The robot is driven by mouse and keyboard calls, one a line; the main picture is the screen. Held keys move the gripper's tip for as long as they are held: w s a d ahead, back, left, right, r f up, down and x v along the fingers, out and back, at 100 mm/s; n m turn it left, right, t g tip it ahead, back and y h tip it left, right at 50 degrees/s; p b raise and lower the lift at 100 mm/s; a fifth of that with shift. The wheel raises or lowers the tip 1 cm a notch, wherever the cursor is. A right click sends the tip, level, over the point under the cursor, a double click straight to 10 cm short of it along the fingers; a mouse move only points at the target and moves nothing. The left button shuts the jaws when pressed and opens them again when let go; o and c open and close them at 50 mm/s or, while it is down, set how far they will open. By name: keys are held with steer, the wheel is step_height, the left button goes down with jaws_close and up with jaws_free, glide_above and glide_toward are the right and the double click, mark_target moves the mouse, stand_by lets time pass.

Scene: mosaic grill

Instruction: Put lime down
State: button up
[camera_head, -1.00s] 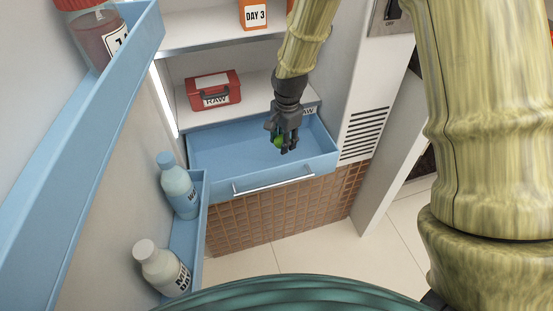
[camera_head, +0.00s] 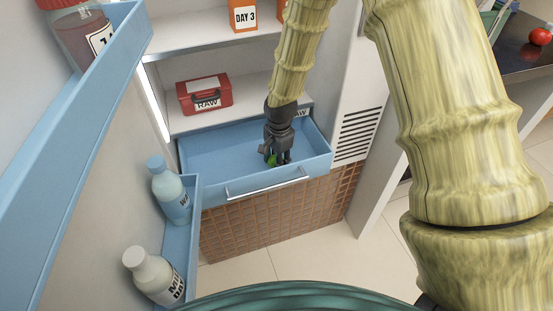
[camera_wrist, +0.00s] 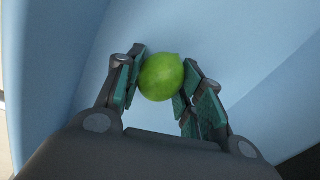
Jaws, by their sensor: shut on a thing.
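The lime (camera_wrist: 161,77) is round and bright green, held between the two finger pads of my gripper (camera_wrist: 160,85) in the wrist view. In the head view my gripper (camera_head: 276,155) reaches down into the open blue drawer (camera_head: 215,157), near its front right part. Blue drawer surfaces lie behind the lime in the wrist view. I cannot tell whether the lime touches the drawer floor.
A red box (camera_head: 205,94) labelled RAW sits on the shelf above the drawer. The open fridge door at the left holds a blue bottle (camera_head: 171,190) and a white bottle (camera_head: 153,275). The left part of the drawer is empty. A metal handle (camera_head: 267,184) runs along its front.

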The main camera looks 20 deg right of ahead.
steer(key=o, duration=1)
steer(key=shift+f, duration=0.1)
step_height(320, 180, up, 12)
steer(key=p, duration=0.2)
steer(key=shift+s+d, duration=0.15)
steer(key=shift+s, duration=0.25)
